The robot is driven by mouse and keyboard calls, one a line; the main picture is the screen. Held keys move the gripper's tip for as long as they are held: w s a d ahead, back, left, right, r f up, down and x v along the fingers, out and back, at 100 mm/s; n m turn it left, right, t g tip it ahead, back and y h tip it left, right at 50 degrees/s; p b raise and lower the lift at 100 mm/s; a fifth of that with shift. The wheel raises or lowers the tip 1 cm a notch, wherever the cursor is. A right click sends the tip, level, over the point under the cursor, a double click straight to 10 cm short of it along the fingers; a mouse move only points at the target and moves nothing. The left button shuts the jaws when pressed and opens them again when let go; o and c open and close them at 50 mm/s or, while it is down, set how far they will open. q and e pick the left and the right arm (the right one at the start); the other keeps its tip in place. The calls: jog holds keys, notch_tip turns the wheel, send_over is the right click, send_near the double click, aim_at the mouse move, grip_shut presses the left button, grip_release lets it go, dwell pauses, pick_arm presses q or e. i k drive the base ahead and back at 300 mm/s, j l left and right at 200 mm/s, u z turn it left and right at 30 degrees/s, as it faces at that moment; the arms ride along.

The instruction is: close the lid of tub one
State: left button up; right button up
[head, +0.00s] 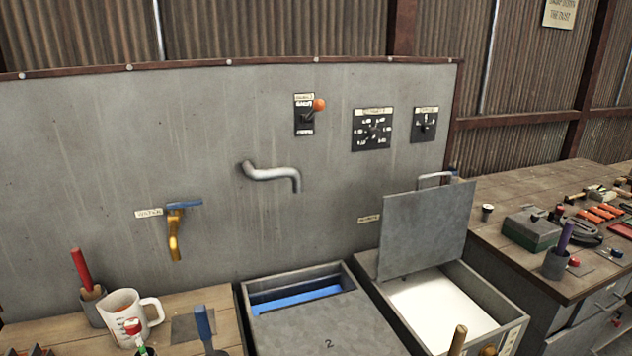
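A grey metal tub (504,297) stands at the lower right with white contents. Its flat grey lid (425,232) stands raised and tilted at the back left of the tub, with a metal handle (435,177) at its top. I see no number on this tub, so I cannot read that it is tub one. To its left is a second tub (247,296), with a grey lid (325,325) marked 2. That lid covers the front part, and blue shows through the gap behind it. Neither of my grippers is in view.
A grey wall panel carries a bent spout (272,174), a yellow tap (175,235), an orange-knobbed lever (318,105) and dials. A left bench holds a white mug (128,318). The right bench (515,190) holds a green box (531,229) and several tools. A wooden handle (459,338) sticks up at the bottom.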

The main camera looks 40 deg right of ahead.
aim_at(421, 230)
jog(key=z, duration=1.75)
